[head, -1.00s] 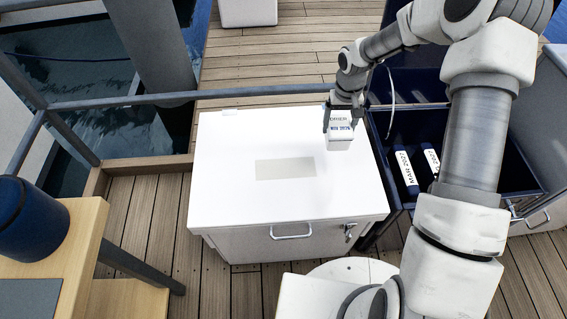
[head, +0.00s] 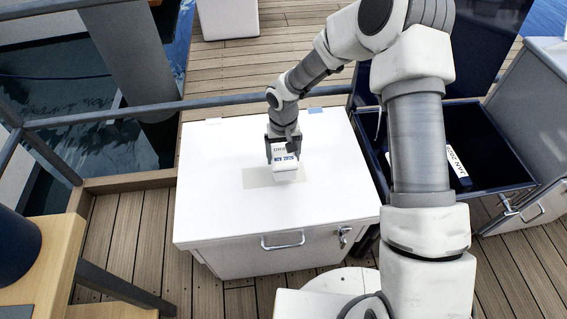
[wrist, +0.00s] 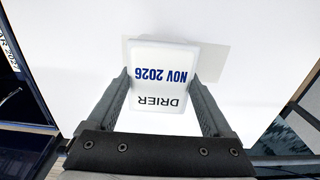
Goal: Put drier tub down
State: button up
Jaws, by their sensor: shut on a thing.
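The drier tub (head: 286,165) is a white tub with blue "NOV 2026" and grey "DRIER" lettering. My gripper (head: 283,150) is shut on it, with one finger on each side. In the wrist view the tub (wrist: 160,85) sits between the two dark fingers (wrist: 165,95). The tub is over the beige rectangle (head: 258,178) on the white locker lid (head: 220,150), covering its right part. I cannot tell whether its base touches the lid.
An open dark blue bin (head: 505,185) to the right holds a labelled tub (head: 457,165). A grey rail (head: 150,112) runs behind the locker, with water at the left. A wooden table edge (head: 50,255) is at lower left. Most of the lid is clear.

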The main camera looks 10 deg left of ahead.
jog(key=shift+f+b, duration=0.4)
jog(key=shift+f, duration=1.4)
